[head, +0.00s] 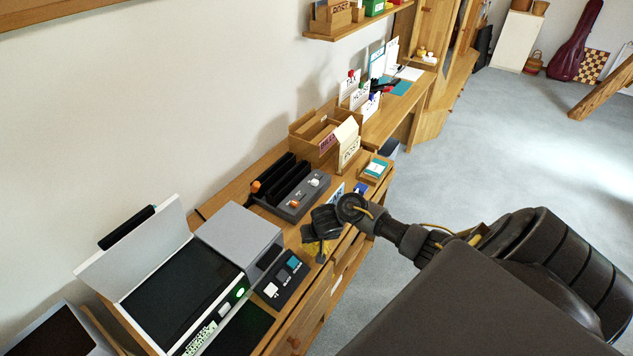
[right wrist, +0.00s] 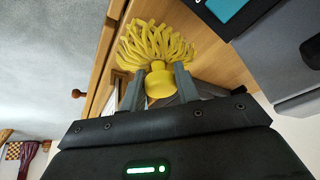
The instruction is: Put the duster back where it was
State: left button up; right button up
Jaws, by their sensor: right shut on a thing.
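The duster (right wrist: 156,48) is yellow, with a mop of thick strands and a short round yellow handle. In the right wrist view my right gripper (right wrist: 159,88) is shut on the handle, one finger on each side, and the strands point away from the gripper. In the head view the duster (head: 313,247) shows partly below my right gripper (head: 322,232), over the front part of the desk. The gripper hides much of it. I cannot tell whether the strands touch the wood. My left gripper is not in view.
A dark panel with coloured squares (head: 282,281) lies just left of the duster. A grey tray with black slots (head: 297,199) lies behind it. A white-lidded scanner-like machine (head: 181,289) stands at left.

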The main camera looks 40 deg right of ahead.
aim_at(316, 244)
notch_tip(316, 244, down, 3)
jog(key=shift+w+d+f+b, duration=0.1)
jog(key=shift+w+d+b, duration=0.05)
jog(key=shift+b, duration=0.35)
jog(key=shift+f, duration=0.2)
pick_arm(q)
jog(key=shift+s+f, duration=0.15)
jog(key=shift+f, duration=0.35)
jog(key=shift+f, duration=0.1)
pick_arm(e)
jog(key=shift+f, duration=0.1)
jog(key=o, duration=1)
pick_arm(q)
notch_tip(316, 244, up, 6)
jog(key=p, duration=0.6)
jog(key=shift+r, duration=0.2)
pick_arm(e)
jog(key=shift+o, duration=0.2)
jog(key=v, duration=1.2)
jog(key=shift+w, duration=0.1)
